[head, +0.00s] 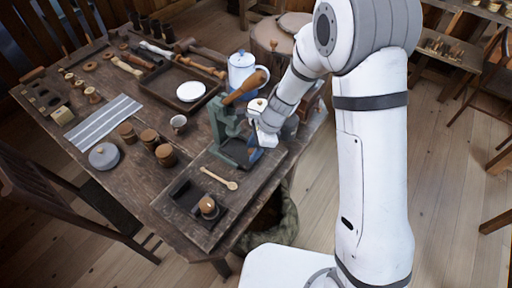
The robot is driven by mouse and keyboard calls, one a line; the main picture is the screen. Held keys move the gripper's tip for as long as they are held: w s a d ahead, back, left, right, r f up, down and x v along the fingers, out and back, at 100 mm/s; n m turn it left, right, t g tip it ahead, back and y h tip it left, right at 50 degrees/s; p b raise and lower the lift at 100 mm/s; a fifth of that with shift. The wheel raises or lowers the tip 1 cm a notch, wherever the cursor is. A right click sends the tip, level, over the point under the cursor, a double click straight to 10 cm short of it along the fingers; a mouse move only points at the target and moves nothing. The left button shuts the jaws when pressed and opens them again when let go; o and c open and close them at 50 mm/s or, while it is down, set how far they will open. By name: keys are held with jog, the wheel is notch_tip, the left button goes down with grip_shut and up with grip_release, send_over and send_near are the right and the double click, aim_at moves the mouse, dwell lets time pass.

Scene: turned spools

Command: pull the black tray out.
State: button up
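A small black tray (184,194) lies at the near end of the table, set in a dark wooden board. A turned wooden spool (208,207) stands beside it, at its right. My gripper (258,128) is farther back and to the right, over the far part of the board, next to a green metal stand (224,124). It is clear of the black tray. Its fingertips are small and partly lost against the stand, so I cannot tell whether they are open or shut.
A wooden spoon (219,179) lies on the board behind the spool. Wooden jars (165,155) stand left. A chair (62,205) is at the left.

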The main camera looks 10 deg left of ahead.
grip_shut()
jog(key=shift+d, duration=0.1)
jog(key=s+d+b, duration=0.1)
jog(key=s+d, duration=0.2)
jog(key=d, duration=0.4)
jog(key=shift+s+d+b, duration=0.15)
jog(key=shift+d+b, duration=0.2)
jog(key=shift+o, duration=0.8)
grip_release()
jog(key=shift+r, duration=0.1)
jog(key=v, duration=0.7)
jog(key=shift+r, duration=0.3)
